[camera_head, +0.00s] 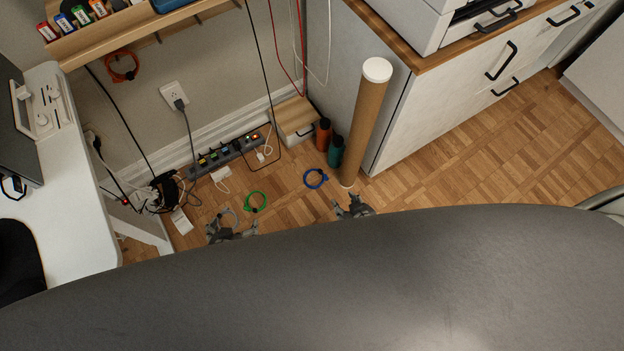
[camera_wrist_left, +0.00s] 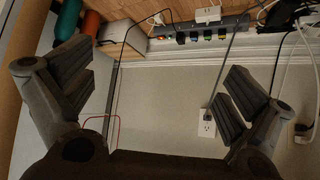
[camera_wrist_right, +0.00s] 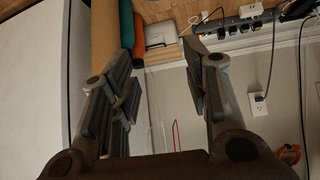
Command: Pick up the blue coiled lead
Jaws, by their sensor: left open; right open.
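The blue coiled lead (camera_head: 316,178) lies on the wooden floor in the head view, left of the cardboard tube's foot and in front of the bottles. My right gripper (camera_head: 352,203) is open and empty, a little below and right of the blue lead in the picture, apart from it. My left gripper (camera_head: 232,231) is open, near a grey coiled lead (camera_head: 229,217), with no contact that I can make out. Both wrist views show spread, empty fingers at the left gripper (camera_wrist_left: 160,95) and the right gripper (camera_wrist_right: 160,95). The blue lead is not visible in either wrist view.
A green coiled lead (camera_head: 255,201) lies left of the blue one. A tall cardboard tube (camera_head: 364,125), an orange bottle (camera_head: 324,135) and a teal bottle (camera_head: 335,152) stand close by. A power strip (camera_head: 228,150) runs along the wall. Floor right of the tube is clear.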

